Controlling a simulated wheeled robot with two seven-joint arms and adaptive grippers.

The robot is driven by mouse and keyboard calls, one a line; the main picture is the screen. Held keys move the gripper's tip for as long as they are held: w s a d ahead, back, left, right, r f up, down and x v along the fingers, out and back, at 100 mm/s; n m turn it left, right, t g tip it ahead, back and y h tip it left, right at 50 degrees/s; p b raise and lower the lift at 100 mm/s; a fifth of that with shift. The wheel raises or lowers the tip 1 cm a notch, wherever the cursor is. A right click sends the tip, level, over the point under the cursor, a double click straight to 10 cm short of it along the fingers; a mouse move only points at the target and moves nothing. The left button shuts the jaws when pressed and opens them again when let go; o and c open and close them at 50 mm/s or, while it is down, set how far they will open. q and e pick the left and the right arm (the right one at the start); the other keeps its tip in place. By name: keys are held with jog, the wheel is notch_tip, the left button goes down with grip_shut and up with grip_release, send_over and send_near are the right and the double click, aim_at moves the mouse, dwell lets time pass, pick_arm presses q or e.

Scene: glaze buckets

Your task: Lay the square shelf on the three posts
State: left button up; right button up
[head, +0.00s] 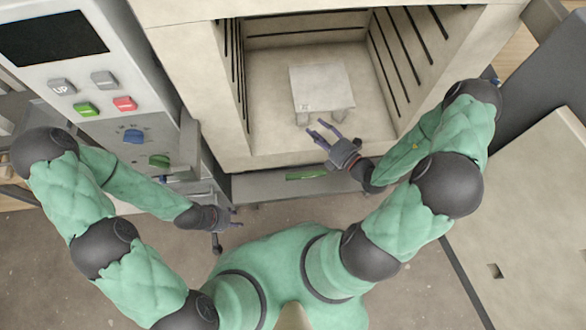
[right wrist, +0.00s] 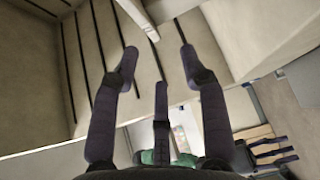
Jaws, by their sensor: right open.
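The square shelf (head: 320,86) is a pale slab inside the open kiln. It appears to lie flat on posts. Two short posts show under its front edge, a left one (head: 304,117) and a right one (head: 339,115). Any third post is hidden beneath the slab. My right gripper (head: 322,130) is open and empty just in front of the shelf, at the kiln's mouth, apart from the slab. Its spread fingers also show in the right wrist view (right wrist: 160,65), with nothing between them. My left gripper (head: 230,226) is outside the kiln, low and left, with fingers apart and empty.
The kiln (head: 195,90) has grooved inner walls close on both sides of the shelf. A control panel (head: 100,90) with buttons and knobs stands at the left. A pale slab-like surface (head: 530,220) lies at the right. The kiln floor in front of the posts is clear.

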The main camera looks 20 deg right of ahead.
jog(key=s+a+f+n+g+y, duration=0.1)
jog(key=s+a+n+g+y, duration=0.2)
jog(key=a+n, duration=0.25)
jog(key=s+a+f+n+g+y, duration=0.2)
jog(key=a+n+g+y, duration=0.15)
jog(key=a, duration=0.35)
jog(key=s+a+f+n+g, duration=0.2)
jog(key=s+a+n+g, duration=0.1)
jog(key=s+n+g, duration=0.3)
jog(key=s+a+f+n+g, duration=0.3)
jog(key=s+n+g, duration=0.2)
jog(key=s+n, duration=0.25)
jog(key=s+d+f+n+g+h, duration=0.2)
jog(key=d+f+n+h, duration=0.3)
jog(key=n, duration=0.8)
jog(key=w+a+f+n+t+h, duration=0.2)
jog(key=w+f+n+t+h, duration=0.1)
jog(key=w+n, duration=0.5)
jog(key=n+t, duration=0.1)
jog(key=n, duration=0.2)
jog(key=shift+f+h, duration=0.25)
jog(key=shift+h, duration=0.1)
jog(key=shift+s, duration=0.15)
jog(key=shift+c, duration=0.5)
